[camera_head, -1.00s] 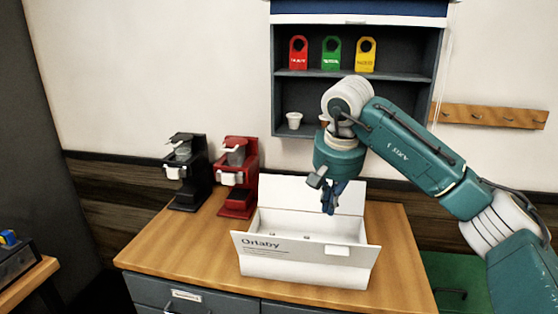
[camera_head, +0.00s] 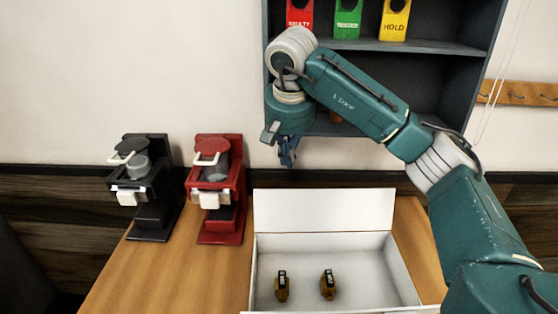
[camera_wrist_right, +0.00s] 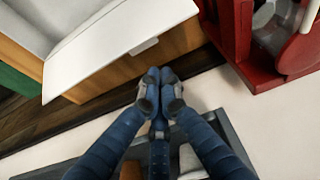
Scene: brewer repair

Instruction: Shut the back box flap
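The white box (camera_head: 404,262) is open on the wooden table in the head view. Its back flap (camera_head: 323,210) stands up along the far edge, tilted slightly back. The flap also shows as a white panel in the right wrist view (camera_wrist_right: 120,38), with a small tab on its edge. My right gripper (camera_head: 288,162) hangs above and beyond the flap, near the wall, apart from it. In the wrist view its blue fingers (camera_wrist_right: 161,82) meet at the tips with nothing between them. The box's front is cut off below. My left gripper is not in view.
Two small amber items (camera_head: 282,286) lie in the box. A red brewer (camera_head: 217,190) and a black brewer (camera_head: 148,190) stand left of it. A grey wall shelf (camera_head: 440,70) with coloured tags (camera_head: 347,18) hangs behind my right arm.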

